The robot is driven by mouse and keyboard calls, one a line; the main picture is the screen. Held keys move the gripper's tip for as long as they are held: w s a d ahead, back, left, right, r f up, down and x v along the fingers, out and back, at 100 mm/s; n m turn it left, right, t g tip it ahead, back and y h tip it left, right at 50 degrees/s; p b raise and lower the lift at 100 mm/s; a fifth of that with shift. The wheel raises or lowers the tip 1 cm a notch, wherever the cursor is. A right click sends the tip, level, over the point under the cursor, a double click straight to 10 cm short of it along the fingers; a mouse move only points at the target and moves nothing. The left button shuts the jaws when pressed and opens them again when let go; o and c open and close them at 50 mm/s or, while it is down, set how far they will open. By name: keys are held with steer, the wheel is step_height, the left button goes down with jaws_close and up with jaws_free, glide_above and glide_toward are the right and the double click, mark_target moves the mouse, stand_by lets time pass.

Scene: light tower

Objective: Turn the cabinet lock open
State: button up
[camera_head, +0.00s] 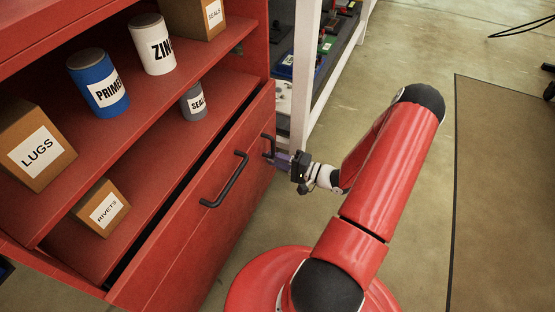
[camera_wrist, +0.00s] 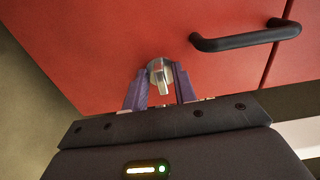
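The cabinet lock (camera_wrist: 160,73) is a round silver knob with a small lever, set in the red cabinet front (camera_wrist: 100,50). Its lever points down in the wrist view. My gripper (camera_wrist: 160,90) has its two purple fingers on either side of the lever, with a narrow gap visible on each side. In the head view my gripper (camera_head: 277,157) is at the right end of the red cabinet (camera_head: 205,225), close to its front. The lock cannot be made out there.
A black bar handle (camera_wrist: 245,40) is right of the lock in the wrist view. In the head view, one black handle (camera_head: 224,180) is on the front and another (camera_head: 267,147) is beside my gripper. Open shelves above hold cans and boxes. A white-framed rack (camera_head: 305,80) stands behind.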

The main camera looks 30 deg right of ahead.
steer(key=shift+o, duration=0.3)
steer(key=shift+s+d, duration=0.1)
steer(key=v, duration=0.7)
steer(key=shift+s+d+p, duration=0.2)
steer(key=shift+s+p, duration=0.05)
steer(key=shift+p, duration=0.05)
